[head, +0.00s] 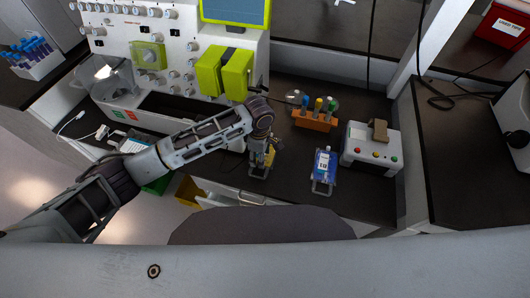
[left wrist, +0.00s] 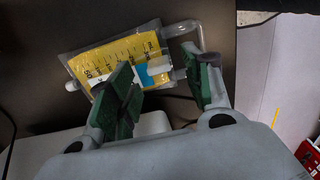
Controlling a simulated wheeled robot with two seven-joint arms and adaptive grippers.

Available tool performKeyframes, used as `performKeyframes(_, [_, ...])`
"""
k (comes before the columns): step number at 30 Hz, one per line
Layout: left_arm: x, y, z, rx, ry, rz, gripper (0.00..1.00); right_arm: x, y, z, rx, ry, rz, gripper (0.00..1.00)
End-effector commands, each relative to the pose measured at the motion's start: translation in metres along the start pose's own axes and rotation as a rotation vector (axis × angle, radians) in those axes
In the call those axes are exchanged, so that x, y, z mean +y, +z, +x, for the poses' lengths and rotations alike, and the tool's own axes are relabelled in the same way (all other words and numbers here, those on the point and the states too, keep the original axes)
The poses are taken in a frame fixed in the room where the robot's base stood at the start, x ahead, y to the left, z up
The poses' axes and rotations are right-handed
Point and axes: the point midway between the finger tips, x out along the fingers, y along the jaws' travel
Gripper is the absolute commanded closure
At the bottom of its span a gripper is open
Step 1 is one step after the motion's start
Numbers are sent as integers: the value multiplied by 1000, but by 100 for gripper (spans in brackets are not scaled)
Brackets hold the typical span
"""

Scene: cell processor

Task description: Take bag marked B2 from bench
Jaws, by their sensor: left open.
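A clear bag with yellow contents (head: 269,160) lies on the dark bench below my left gripper (head: 260,152). In the left wrist view the yellow bag (left wrist: 105,60) shows dark graduation marks and a white and light-blue patch, with no readable B2 marking. My left gripper (left wrist: 165,85) is open, its green-padded fingers apart on either side of the bag's near right part; contact cannot be told. A clear loop sticks out beyond the bag's end. A second bag, blue with a white label (head: 323,164), lies to the right; its lettering is too small to read surely. My right gripper is not seen.
An orange rack with capped tubes (head: 314,121) stands behind the blue bag. A white device with coloured buttons (head: 371,148) is right of it. The large white processor (head: 165,50) stands behind my left arm. Bare bench lies between the bags.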

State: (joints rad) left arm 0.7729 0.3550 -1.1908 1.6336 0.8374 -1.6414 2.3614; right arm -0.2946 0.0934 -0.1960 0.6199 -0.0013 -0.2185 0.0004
Motion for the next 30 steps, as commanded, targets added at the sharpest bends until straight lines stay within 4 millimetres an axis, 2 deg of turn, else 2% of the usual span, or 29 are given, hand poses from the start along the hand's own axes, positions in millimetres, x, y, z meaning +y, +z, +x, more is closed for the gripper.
performKeyframes(6, [0,0,11,1,1,1,50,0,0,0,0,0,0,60])
performKeyframes(19, [0,0,11,0,1,1,51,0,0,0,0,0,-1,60])
performKeyframes(30, [0,0,11,0,1,1,99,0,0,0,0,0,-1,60])
